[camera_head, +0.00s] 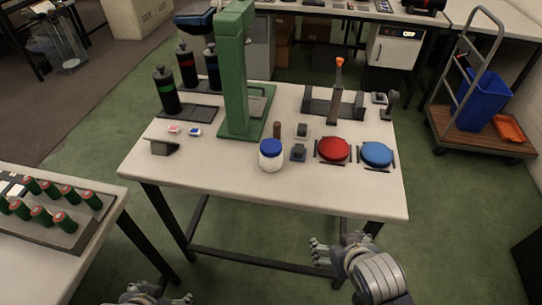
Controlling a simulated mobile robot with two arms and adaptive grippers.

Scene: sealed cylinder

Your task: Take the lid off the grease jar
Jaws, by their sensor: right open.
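The grease jar (271,162) is a small white jar standing upright near the front edge of the white table. Its blue lid (271,146) sits on top of it. My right gripper (320,251) is open and empty, low in front of the table's front edge and well apart from the jar. My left gripper (160,297) shows only in part at the bottom edge, far from the jar. Its jaws are too cut off to judge.
Beside the jar are a brown cylinder (277,129), a red round piece (333,149) and a blue one (377,154). A green press (234,75) stands behind, with dark bottles (167,92) at left. The table's front left (200,165) is clear. Another table (60,262) holds green cylinders.

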